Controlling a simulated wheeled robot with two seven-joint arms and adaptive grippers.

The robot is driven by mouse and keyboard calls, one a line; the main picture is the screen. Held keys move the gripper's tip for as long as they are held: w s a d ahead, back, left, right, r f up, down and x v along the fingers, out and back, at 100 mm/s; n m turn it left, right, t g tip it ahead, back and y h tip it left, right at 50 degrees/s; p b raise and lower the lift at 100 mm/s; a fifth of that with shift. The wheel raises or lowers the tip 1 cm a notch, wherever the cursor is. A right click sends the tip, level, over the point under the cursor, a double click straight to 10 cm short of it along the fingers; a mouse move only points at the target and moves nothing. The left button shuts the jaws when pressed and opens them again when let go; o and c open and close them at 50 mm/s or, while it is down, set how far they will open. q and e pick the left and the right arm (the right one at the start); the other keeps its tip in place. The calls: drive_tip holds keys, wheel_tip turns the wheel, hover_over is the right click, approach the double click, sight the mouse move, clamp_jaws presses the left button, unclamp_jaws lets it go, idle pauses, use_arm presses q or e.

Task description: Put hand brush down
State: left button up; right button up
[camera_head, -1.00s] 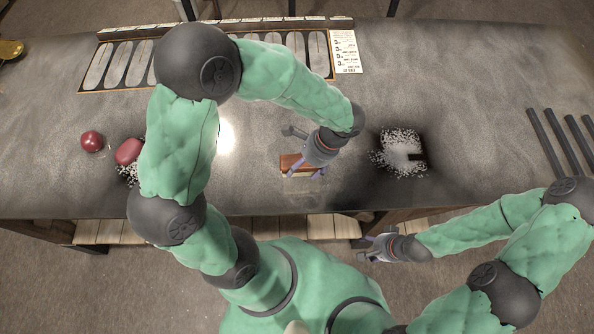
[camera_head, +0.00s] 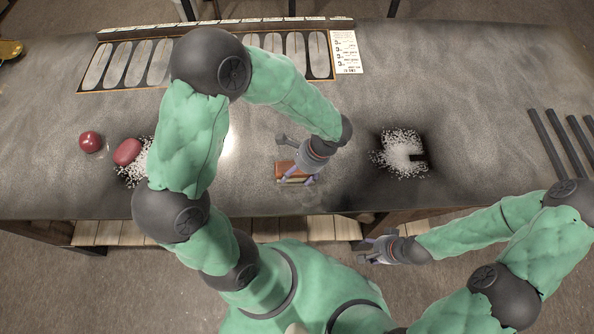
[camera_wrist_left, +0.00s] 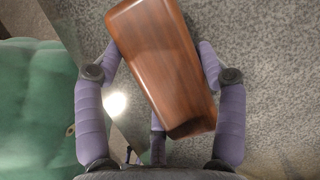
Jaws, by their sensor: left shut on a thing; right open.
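The hand brush (camera_head: 287,168) has a reddish-brown wooden block with a paler underside. It is at the middle of the grey table (camera_head: 245,195), near its front edge. My left gripper (camera_head: 297,177) is shut on it from above. In the left wrist view the brush's wooden back (camera_wrist_left: 160,65) lies slanted between the purple fingers. I cannot tell whether the brush touches the table top. My right gripper (camera_head: 374,247) is open and empty, in front of the table's front edge.
White granules on a dark patch (camera_head: 400,152) lie right of the brush. More granules (camera_head: 130,172) lie at left by a red oval object (camera_head: 127,152) and a red ball (camera_head: 91,142). Dark bars (camera_head: 546,140) lie at far right. A slotted panel (camera_head: 120,65) stands at the back.

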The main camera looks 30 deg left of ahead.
use_arm(q)
drive_tip(key=shift+f, duration=0.25)
drive_tip(key=o, duration=1)
drive_tip(key=shift+s+f, duration=0.1)
drive_tip(key=shift+s, duration=0.05)
drive_tip(key=shift+r, duration=0.4)
drive_tip(key=v, duration=0.3)
drive_tip(key=p+v, duration=0.1)
drive_tip(key=v, duration=0.3)
drive_tip(key=p+v, duration=0.1)
drive_tip(key=v, duration=0.3)
drive_tip(key=shift+s+d+f, duration=0.1)
drive_tip(key=shift+s+d, duration=0.15)
